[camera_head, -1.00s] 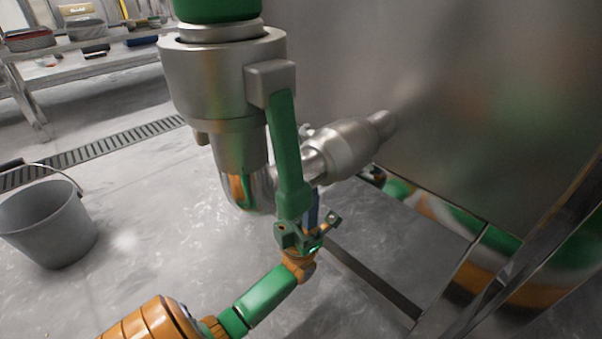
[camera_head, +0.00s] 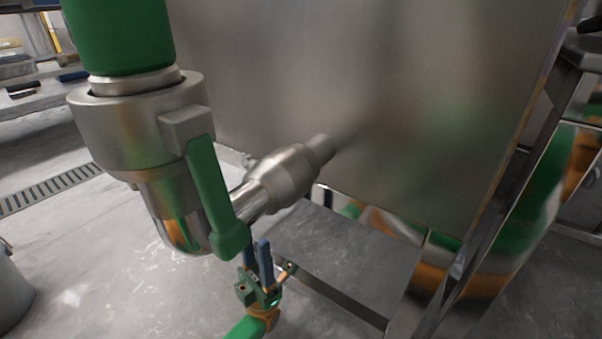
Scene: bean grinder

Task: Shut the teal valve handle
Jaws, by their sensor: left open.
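The teal valve handle (camera_head: 211,190), a green lever, hangs down and slightly right from a grey metal valve body (camera_head: 137,122). My left gripper (camera_head: 257,248) is just below and right of the handle's lower end. Its two blue fingers point up and stand apart, open, with nothing seen between them. I cannot tell whether a finger touches the handle's end. My right gripper is not in view.
A curved steel pipe (camera_head: 252,200) runs from the valve to a large metal tank (camera_head: 350,90). A green pipe (camera_head: 118,36) rises above the valve. A metal frame leg (camera_head: 490,215) stands at right. Part of a grey bucket (camera_head: 12,292) shows at left.

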